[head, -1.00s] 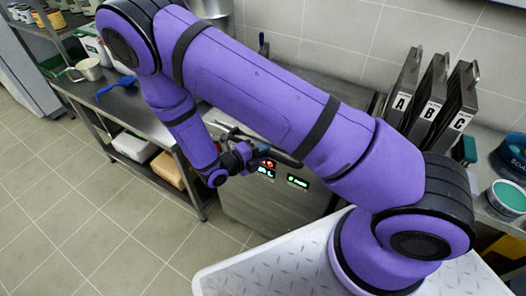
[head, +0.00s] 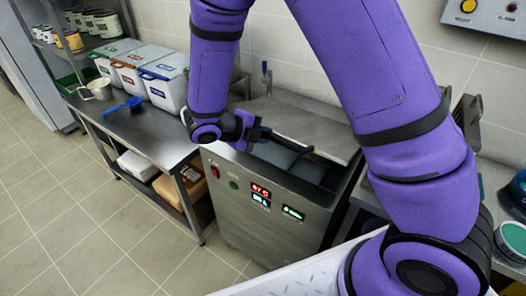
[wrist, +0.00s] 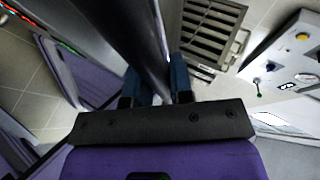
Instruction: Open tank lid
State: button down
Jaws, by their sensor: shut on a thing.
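The steel tank (head: 262,212) stands below my arm, with lit displays on its front panel. Its metal lid (head: 305,122) is tilted up at the front, and a dark opening (head: 312,170) shows beneath it. A dark bar handle (head: 288,141) runs along the lid's front edge. My gripper (head: 259,133) is shut on the left part of this handle. In the wrist view, the blue fingers of my gripper (wrist: 156,84) lie on either side of the dark handle (wrist: 150,55). Part of the lid is hidden by my arm.
A steel bench (head: 140,125) on the left carries labelled bins (head: 165,82), a blue scoop (head: 122,105) and a pale pot (head: 99,89). A teal-topped tub (head: 512,238) is at right. A wall control box (head: 485,14) is at upper right. Floor at lower left is clear.

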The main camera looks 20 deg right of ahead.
jog(key=w+d+r, duration=0.4)
jog(key=d+r, duration=0.1)
jog(key=r, duration=0.4)
jog(key=w+d+r, duration=0.3)
jog(key=d+r, duration=0.2)
jog(key=r, duration=0.3)
jog(key=w+d+r, duration=0.9)
jog(key=w+d, duration=0.1)
jog(key=d, duration=0.3)
jog(key=shift+d, duration=0.15)
jog(key=shift+r, duration=0.1)
jog(key=c, duration=1)
grip_release()
jog(key=shift+c, duration=0.2)
jog(key=v, duration=1)
jog(key=shift+a+r, duration=0.25)
jog(key=shift+a, duration=0.1)
